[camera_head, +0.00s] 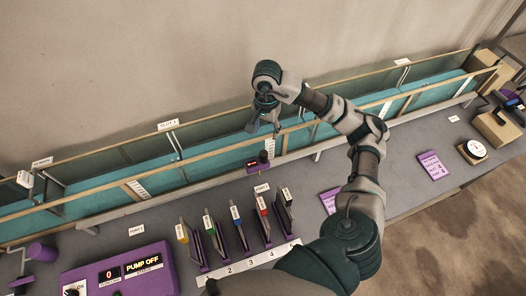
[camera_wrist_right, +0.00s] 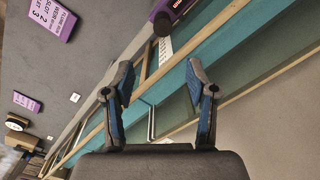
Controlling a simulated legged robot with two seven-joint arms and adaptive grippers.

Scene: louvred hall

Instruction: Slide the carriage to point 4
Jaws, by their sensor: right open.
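A small purple carriage (camera_head: 256,165) with a dark display sits on the front rail of a long teal-filled channel (camera_head: 217,139), near mid-length. Its purple body (camera_wrist_right: 170,14) shows at the top edge of the right wrist view, partly cut off. My right gripper (camera_head: 264,129) is open and empty above the channel, just behind and above the carriage, not touching it. In the right wrist view the open fingers (camera_wrist_right: 160,82) point toward the channel. Small white point labels stand along the channel, but I cannot read which is point 4. My left gripper is not in view.
In front of the channel stand several coloured-tag plates (camera_head: 239,228) in purple holders and a purple pump panel (camera_head: 122,272) reading PUMP OFF. A purple card (camera_head: 433,165) and a round dial (camera_head: 476,149) lie at right. The bench between card and channel is mostly clear.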

